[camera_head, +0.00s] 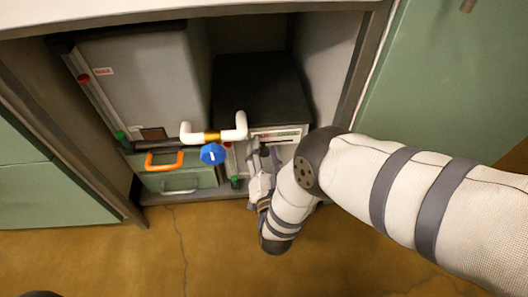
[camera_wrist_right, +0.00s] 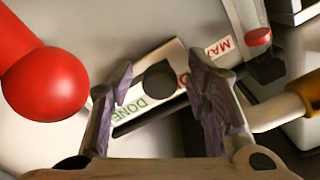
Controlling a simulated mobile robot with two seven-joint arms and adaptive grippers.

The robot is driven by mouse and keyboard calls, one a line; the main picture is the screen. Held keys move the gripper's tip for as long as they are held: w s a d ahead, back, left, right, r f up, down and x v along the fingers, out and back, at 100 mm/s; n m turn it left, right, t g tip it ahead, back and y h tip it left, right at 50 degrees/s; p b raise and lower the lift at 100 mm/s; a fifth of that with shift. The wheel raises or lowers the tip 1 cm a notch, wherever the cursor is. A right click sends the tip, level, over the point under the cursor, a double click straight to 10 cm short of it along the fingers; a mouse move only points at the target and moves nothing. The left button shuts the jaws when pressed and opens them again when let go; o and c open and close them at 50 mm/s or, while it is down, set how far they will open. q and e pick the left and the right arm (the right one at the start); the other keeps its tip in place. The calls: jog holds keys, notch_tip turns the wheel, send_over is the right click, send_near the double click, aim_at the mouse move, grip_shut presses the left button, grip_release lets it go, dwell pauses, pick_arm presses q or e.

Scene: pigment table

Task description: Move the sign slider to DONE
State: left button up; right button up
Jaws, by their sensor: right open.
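The sign (camera_wrist_right: 144,105) is a pale plate in the right wrist view, with green letters reading DONE at its lower left and part of a red letter at its upper right. A round dark slider knob (camera_wrist_right: 159,80) sits between the two markings. My right gripper (camera_wrist_right: 160,88) is open, with one purple-grey finger on each side of the knob; I cannot tell whether either touches it. In the head view the sign (camera_head: 277,134) is a small pale strip under a dark block, and my right gripper (camera_head: 263,160) is in front of it, partly hiding it. My left gripper is out of view.
A red ball knob (camera_wrist_right: 45,83) is close left of the fingers in the wrist view. In the head view, a white pipe handle (camera_head: 192,135) and blue knob (camera_head: 212,154) stand left of the gripper. Alcove walls bound both sides.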

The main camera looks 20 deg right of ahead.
jog(key=shift+c, duration=0.5)
grip_shut()
jog(key=s+d+p, duration=0.2)
jog(key=d, duration=0.5)
jog(key=shift+d, duration=0.1)
jog(key=shift+o, duration=0.5)
grip_release()
jog(key=shift+d, duration=0.1)
jog(key=shift+s, duration=0.1)
